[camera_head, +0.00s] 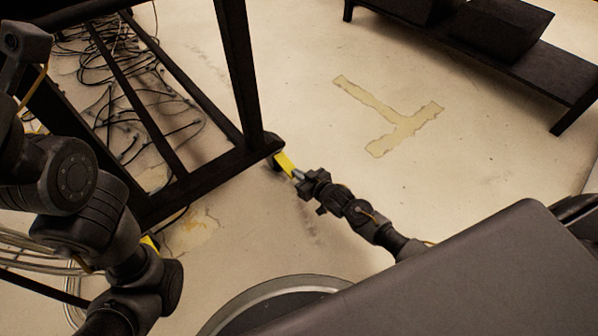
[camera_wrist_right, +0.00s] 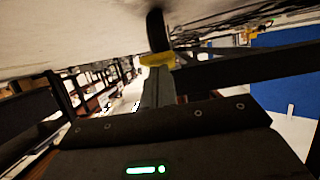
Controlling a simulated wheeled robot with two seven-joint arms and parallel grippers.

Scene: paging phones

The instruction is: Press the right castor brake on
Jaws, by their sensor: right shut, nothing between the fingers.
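The right castor's yellow brake lever (camera_head: 285,163) sticks out at the foot of the black rack's near right corner. My right gripper (camera_head: 298,174) is shut and empty, low over the floor, with its tips at the lever's outer end. In the right wrist view the shut fingers (camera_wrist_right: 155,88) reach up to the yellow lever (camera_wrist_right: 158,58), with the dark castor wheel (camera_wrist_right: 157,30) beyond it. The tips overlap the lever there; I cannot tell whether they press on it. My left arm shows at the left, but its gripper is out of view.
The black rack frame (camera_head: 200,187) stands at the left, with tangled cables (camera_head: 110,90) under it. Another yellow lever (camera_head: 150,242) shows partly behind my left arm. Floor with a worn tape mark (camera_head: 395,125) is clear to the right. A dark low bench (camera_head: 480,55) stands at the back right.

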